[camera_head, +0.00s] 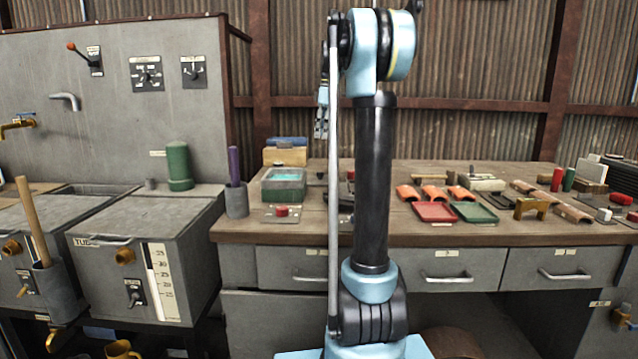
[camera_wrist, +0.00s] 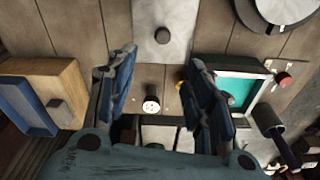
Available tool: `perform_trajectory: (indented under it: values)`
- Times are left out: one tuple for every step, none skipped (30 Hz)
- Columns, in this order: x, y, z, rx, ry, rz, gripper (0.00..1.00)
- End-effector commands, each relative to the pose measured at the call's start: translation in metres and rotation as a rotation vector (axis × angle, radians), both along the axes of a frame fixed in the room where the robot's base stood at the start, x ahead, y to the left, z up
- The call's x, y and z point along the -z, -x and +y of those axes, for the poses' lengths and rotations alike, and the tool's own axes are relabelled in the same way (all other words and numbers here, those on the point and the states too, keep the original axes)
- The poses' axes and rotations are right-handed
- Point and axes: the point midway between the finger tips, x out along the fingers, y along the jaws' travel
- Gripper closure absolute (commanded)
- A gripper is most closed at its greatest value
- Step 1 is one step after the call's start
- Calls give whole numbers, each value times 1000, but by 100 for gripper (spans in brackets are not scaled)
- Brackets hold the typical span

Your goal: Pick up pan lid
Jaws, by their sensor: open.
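A round grey disc with a dark rim, which looks like the pan lid (camera_wrist: 283,10), lies on the wooden bench at the top right of the wrist view, partly cut off by the frame edge. I cannot make it out in the head view, where my arm covers part of the bench. My gripper (camera_wrist: 162,62) is open above the bench, with nothing between its two blue fingers. The disc is apart from it, up and to the right. In the head view my gripper (camera_head: 321,122) hangs above the bench's back part, left of the arm column.
A grey plate with a dark knob (camera_wrist: 163,35) lies just beyond the fingertips. A teal-topped box (camera_head: 283,186) and a cup with a purple rod (camera_head: 237,198) stand left on the bench. Red (camera_head: 435,211) and green (camera_head: 474,212) trays lie to the right.

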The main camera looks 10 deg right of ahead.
Motion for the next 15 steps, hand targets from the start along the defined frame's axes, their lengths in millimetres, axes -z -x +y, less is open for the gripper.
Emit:
perform_trajectory:
  values:
    - [10, -1, 0, 1, 0, 0, 52]
    - [15, -1, 0, 2, 0, 0, 52]
    - [22, -1, 0, 3, 0, -1, 52]
    - [28, -1, 1, 3, 0, -1, 52]
    - [33, -1, 1, 3, 0, -1, 52]
    - [40, -2, 2, 3, 0, -1, 52]
    - [45, -2, 3, 3, 0, -1, 52]
    - [50, -2, 3, 4, 0, 0, 52]
    - [57, -2, 3, 4, 0, 0, 52]
    - [63, -2, 4, 4, 0, 0, 52]
    - [67, -3, 4, 4, 0, 0, 52]
    - [73, -3, 5, 4, 0, 0, 52]
    - [77, -3, 5, 4, 0, 0, 52]
    - [80, -3, 6, 4, 0, 0, 52]
    - [85, -3, 6, 4, 0, 0, 52]
